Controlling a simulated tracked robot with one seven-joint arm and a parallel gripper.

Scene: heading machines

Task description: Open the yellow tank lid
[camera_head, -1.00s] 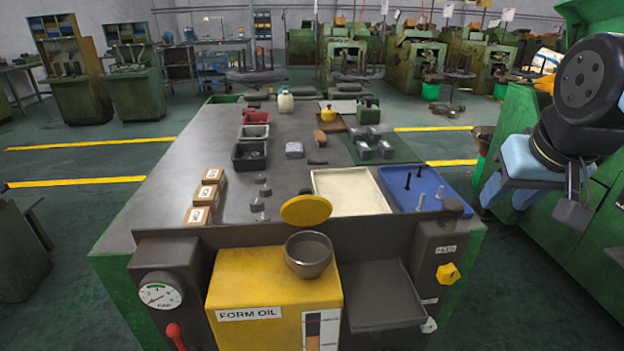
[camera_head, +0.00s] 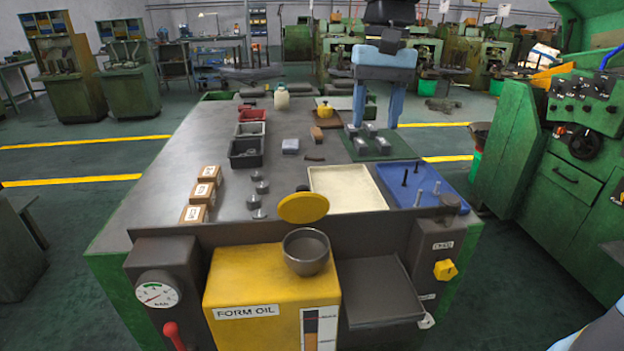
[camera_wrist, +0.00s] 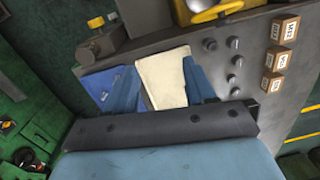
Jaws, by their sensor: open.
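The yellow lid (camera_head: 303,208) is a round disc standing raised just behind the dark round filler neck (camera_head: 306,252) on the yellow FORM OIL tank (camera_head: 255,288). The neck's mouth shows uncovered. Part of the yellow lid also shows at the top edge of the wrist view (camera_wrist: 207,12). My gripper (camera_head: 377,112) is open and empty, fingers down, above the far right part of the table, well beyond the lid. In the wrist view its fingers (camera_wrist: 161,92) stand apart, with the cream tray in view between them.
The cream tray (camera_head: 345,189) and blue tray (camera_head: 440,189) with bolts lie behind the tank. A grey panel (camera_head: 382,293) and yellow knob (camera_head: 445,270) are right of it, a gauge (camera_head: 157,295) left. Boxes (camera_head: 203,193) stand on the table's left. A green machine (camera_head: 570,150) stands at right.

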